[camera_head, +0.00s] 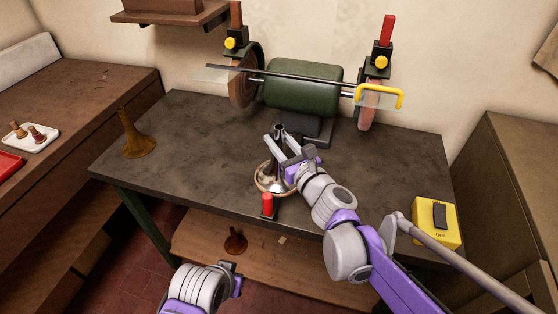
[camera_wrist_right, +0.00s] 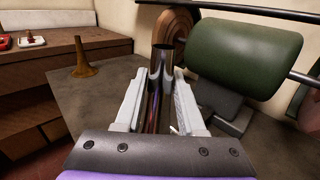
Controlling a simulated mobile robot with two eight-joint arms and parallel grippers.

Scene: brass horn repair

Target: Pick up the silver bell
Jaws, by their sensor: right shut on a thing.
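The silver bell (camera_head: 272,178) stands upright, flared end down, on the dark workbench near its front edge. In the right wrist view its shiny narrow tube (camera_wrist_right: 158,88) rises between the fingers. My right gripper (camera_head: 276,138) is shut on the tube near its top, with one finger on each side; it also shows in the right wrist view (camera_wrist_right: 158,100). The bell's rim looks to rest on or very near the bench; I cannot tell for sure.
A green buffing machine (camera_head: 303,84) stands behind the bell. A brass bell (camera_head: 137,138) is at the bench's left. A red-topped switch (camera_head: 267,205) sits just in front of the silver bell. A yellow switch box (camera_head: 436,222) is at the right.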

